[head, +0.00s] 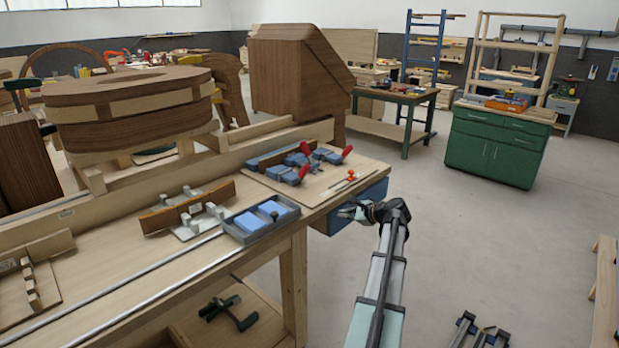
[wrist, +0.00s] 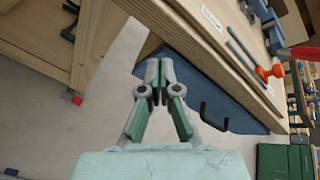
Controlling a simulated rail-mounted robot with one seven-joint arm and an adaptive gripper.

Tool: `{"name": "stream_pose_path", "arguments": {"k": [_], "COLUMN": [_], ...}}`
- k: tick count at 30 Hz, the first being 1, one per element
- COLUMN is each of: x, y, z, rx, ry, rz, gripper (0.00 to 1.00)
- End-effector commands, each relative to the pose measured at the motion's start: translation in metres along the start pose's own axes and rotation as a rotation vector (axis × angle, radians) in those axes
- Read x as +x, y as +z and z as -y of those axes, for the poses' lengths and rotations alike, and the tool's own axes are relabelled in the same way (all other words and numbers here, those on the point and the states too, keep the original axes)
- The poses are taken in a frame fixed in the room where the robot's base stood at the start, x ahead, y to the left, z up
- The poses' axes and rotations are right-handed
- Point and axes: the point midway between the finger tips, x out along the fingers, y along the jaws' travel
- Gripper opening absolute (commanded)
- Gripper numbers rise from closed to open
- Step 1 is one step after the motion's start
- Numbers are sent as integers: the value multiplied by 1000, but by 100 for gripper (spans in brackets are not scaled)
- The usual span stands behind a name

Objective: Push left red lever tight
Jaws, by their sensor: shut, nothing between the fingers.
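Blue toggle clamps with red levers sit on a wooden board at the right end of the workbench. One red lever (head: 304,171) is at the near left, another red lever (head: 305,148) is behind it, and a third red lever (head: 347,151) is at the right. Part of a red lever (wrist: 303,52) shows at the right edge of the wrist view; I cannot tell which one. My gripper (head: 352,211) is beside the bench end, lower than the clamps and apart from them. In the wrist view its fingers (wrist: 158,80) are shut and empty.
A blue drawer (head: 370,196) with a dark handle (wrist: 212,117) is under the bench top, close to my gripper. An orange-handled tool (head: 350,175) lies near the bench edge.

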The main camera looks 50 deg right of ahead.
Motion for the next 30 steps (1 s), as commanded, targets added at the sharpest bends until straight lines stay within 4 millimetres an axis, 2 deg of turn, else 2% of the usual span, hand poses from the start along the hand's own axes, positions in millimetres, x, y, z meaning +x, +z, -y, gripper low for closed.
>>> {"name": "stream_pose_path", "arguments": {"k": [1,3,6,12,19,23,30], "x": [-11,-16,-16,-19,-11,5,48], "y": [7,24,37,49,50,54,64], "z": [32,57,74,82,84,88,98], "rx": [86,218,406,667,732,731,730], "ry": [-48,-88,-110,-109,-99,-97,-98], "rz": [38,105,190,276,278,277,277], "gripper": [0,0,0,0,0,0,0]}}
